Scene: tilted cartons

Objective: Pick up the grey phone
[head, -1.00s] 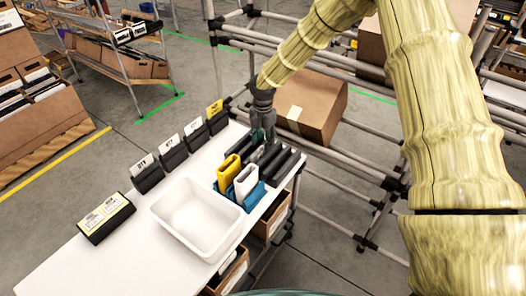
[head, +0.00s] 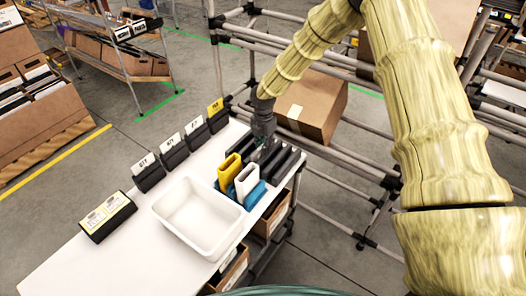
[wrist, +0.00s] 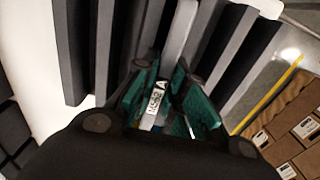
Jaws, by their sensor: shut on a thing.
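The grey phone (wrist: 181,36) shows in the wrist view as a light grey slab among darker slats, its lower end between the green-padded fingers. My gripper (wrist: 168,82) is shut on it. In the head view my gripper (head: 262,148) points down at the far end of the row of holders on the white table; the phone is largely hidden there.
A yellow item (head: 229,169) and a white item (head: 246,181) stand close in front of my gripper, with blue pieces (head: 255,196) beside them. Dark slats (head: 287,164) stand at right. An empty white tray (head: 198,213) and several labelled black holders (head: 149,171) occupy the table.

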